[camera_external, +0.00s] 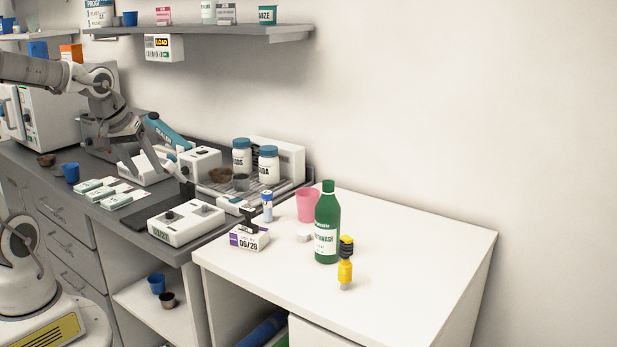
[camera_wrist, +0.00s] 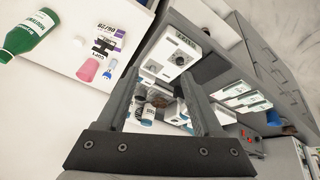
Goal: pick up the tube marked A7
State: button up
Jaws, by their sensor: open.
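A small tube (camera_external: 267,205) with a blue top stands upright on the white table, left of a pink cup (camera_external: 307,205). It also shows in the wrist view (camera_wrist: 110,68). I cannot read A7 on it or on anything else. My gripper (camera_external: 157,164) is open above the grey counter, well left of that tube. In the wrist view its fingers (camera_wrist: 163,76) are spread, with nothing held between them.
Two white jars (camera_external: 242,157) and several devices crowd the counter. The table's right side is clear.

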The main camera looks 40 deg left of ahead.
jog(key=w+d+f+n+h, duration=0.4)
jog(key=w+f+n, duration=0.5)
jog(key=w+n, duration=0.25)
jog(key=w+a+r+n+t+h, duration=0.1)
jog(key=w+a+r+n+t, duration=0.2)
jog(key=r+n, duration=0.4)
jog(key=w+a+r+n+t+h, duration=0.1)
jog(key=w+r+n+t, duration=0.3)
jog(key=r+n, duration=0.3)
send_near(268, 222)
jog(key=w, duration=0.3)
jog(key=w+d, duration=0.1)
jog(key=shift+w+b, duration=0.35)
jog(key=shift+w, duration=0.05)
jog(key=shift+r+x, duration=0.2)
jog(key=shift+x, duration=1.1)
jog(key=shift+r+x, duration=0.15)
jog(key=shift+x, duration=1.1)
jog(key=shift+w, duration=0.2)
